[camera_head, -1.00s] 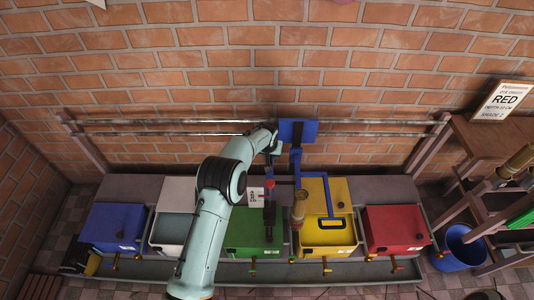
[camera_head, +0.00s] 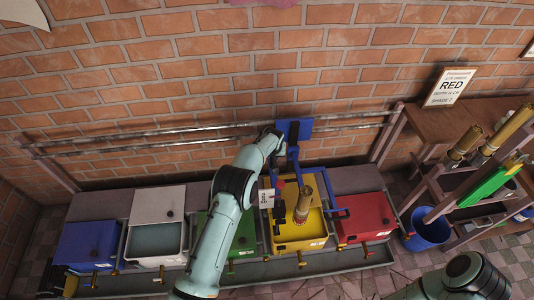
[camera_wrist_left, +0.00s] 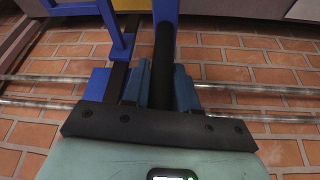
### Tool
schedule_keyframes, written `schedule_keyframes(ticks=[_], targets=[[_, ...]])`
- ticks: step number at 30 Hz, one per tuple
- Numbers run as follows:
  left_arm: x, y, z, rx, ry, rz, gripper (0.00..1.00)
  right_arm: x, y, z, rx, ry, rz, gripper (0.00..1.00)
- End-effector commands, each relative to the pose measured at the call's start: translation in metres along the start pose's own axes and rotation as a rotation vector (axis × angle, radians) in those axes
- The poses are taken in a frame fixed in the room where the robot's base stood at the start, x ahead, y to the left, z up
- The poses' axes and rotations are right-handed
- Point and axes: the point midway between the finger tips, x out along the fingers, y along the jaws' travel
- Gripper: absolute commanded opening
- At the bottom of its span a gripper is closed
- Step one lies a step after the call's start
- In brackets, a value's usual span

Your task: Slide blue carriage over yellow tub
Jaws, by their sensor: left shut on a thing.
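The blue carriage (camera_head: 295,130) hangs on the two wall rails, with its frame reaching forward over the tubs. A brass cylinder (camera_head: 303,206) on it stands over the yellow tub (camera_head: 297,246), appearing over its opening and hiding part of it. A blue arm of the carriage reaches right toward the red tub. My left gripper (camera_head: 276,138) is at the carriage's left side by the rails. In the left wrist view its blue-padded fingers (camera_wrist_left: 160,88) are shut around a dark bar of the carriage. My right gripper is out of view.
The green tub (camera_head: 210,222) is left of the yellow one, partly behind my left arm; the red tub (camera_head: 365,217) is right. A blue bucket (camera_head: 430,232) and wooden shelf with brass cylinders (camera_head: 466,142) stand farther right. The rails (camera_head: 350,118) are clear right of the carriage.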

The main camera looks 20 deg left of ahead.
Motion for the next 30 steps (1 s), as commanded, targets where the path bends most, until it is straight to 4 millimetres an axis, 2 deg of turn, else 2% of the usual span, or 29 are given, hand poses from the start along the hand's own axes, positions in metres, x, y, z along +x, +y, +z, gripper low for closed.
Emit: schedule_keyframes(ticks=[11, 12, 13, 23, 26, 30], targets=[[-0.001, -0.001, -0.003, -0.004, 0.006, -0.003, 0.0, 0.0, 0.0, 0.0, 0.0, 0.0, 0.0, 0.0], [-0.001, -0.001, -0.003, -0.004, 0.006, -0.003, 0.41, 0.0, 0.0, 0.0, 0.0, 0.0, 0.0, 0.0], [-0.001, -0.001, -0.003, -0.004, 0.005, -0.003, 0.48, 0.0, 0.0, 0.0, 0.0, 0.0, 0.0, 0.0], [-0.001, -0.001, -0.001, -0.002, 0.002, -0.003, 0.48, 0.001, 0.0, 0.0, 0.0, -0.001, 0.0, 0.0], [-0.008, 0.0, -0.001, -0.002, 0.004, -0.002, 0.48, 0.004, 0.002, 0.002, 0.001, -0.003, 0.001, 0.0], [-0.028, 0.0, 0.0, -0.002, 0.005, -0.001, 0.48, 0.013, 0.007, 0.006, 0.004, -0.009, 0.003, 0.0]])
